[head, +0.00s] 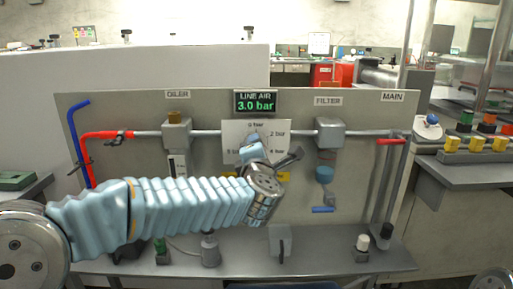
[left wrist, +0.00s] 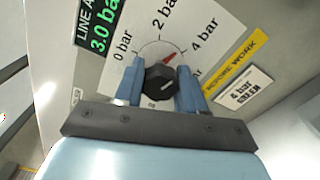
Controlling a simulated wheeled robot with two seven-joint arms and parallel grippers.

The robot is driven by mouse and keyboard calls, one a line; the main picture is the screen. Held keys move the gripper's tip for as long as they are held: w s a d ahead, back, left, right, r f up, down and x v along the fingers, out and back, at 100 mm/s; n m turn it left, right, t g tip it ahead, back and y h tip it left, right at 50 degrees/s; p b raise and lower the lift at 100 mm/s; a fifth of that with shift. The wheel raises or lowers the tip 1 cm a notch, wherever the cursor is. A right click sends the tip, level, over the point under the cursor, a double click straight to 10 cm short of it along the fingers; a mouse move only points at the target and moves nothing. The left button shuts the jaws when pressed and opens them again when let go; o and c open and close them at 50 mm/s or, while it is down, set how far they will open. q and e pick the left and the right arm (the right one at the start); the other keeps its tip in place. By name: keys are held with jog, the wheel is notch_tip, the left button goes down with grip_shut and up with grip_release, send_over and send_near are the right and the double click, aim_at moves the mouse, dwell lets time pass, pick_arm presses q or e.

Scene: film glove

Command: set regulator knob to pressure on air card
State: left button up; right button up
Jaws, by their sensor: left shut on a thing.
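The regulator knob (left wrist: 159,82) is black with a red pointer (left wrist: 169,58), seen in the left wrist view. The pointer lies between the 2 bar and 4 bar marks of the white dial plate (left wrist: 206,30). My left gripper (left wrist: 160,72) is shut on the knob, one blue finger on each side. In the head view my left gripper hides the knob in front of the dial plate (head: 232,132). The line air display (head: 256,101) reads 3.0 bar. The air card (left wrist: 243,89) reads 4 bar, under a yellow strip (left wrist: 238,58). My right gripper is out of view.
The grey panel (head: 370,170) carries an oiler (head: 177,132) on the left, a filter (head: 330,132) on the right and a red-handled main valve (head: 390,142). Several small items stand on the ledge (head: 330,262) below. The space before the panel's right side is clear.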

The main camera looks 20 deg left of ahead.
pick_arm(q)
jog(key=shift+d+m, duration=0.1)
jog(key=shift+m, duration=0.7)
jog(key=o, duration=1.1)
jog(key=shift+c, duration=0.2)
jog(key=b+v, duration=0.1)
jog(key=v, duration=1.2)
jog(key=shift+s+b, duration=0.3)
jog(key=shift+s, duration=0.1)
jog(key=shift+d, duration=0.1)
